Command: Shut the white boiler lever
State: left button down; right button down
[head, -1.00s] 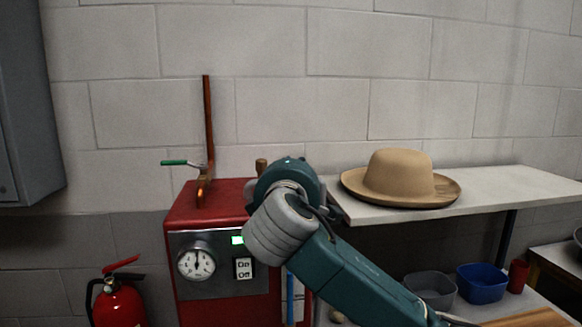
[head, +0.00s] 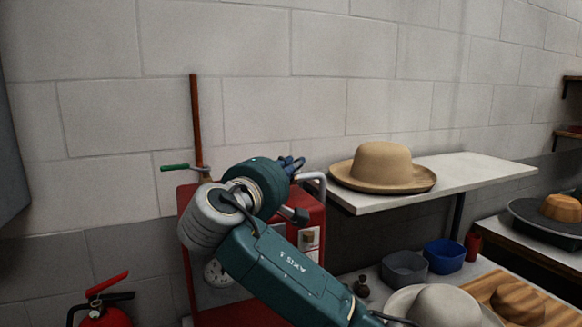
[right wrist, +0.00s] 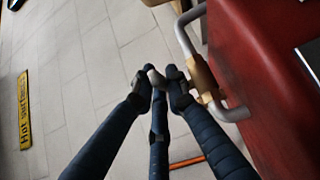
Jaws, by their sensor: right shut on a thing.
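The white lever (right wrist: 155,77) shows in the right wrist view as a short pale bar beside a brass valve body (right wrist: 203,78). The valve sits on a grey pipe (right wrist: 184,36) at the side of the red boiler (right wrist: 262,85). My right gripper (right wrist: 160,82) is shut on the lever, and its fingers hide part of it. In the head view my right gripper (head: 291,164) is at the boiler's right side, by the bent grey pipe (head: 317,178). The lever cannot be made out there. My left gripper is not in view.
A green-handled valve (head: 175,167) is at the copper pipe (head: 195,120). A tan hat (head: 383,166) sits on the white shelf (head: 480,172) close right. Bins (head: 405,268) and a pale hat (head: 437,305) are below. A fire extinguisher (head: 103,314) stands lower left.

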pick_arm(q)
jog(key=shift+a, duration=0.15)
pick_arm(e)
jog(key=c, duration=2)
grip_release()
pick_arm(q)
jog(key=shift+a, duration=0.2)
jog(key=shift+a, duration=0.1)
pick_arm(e)
jog(key=shift+s, duration=0.1)
jog(key=v, duration=1.2)
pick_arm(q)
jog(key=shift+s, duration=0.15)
pick_arm(e)
jog(key=shift+a+f, duration=0.15)
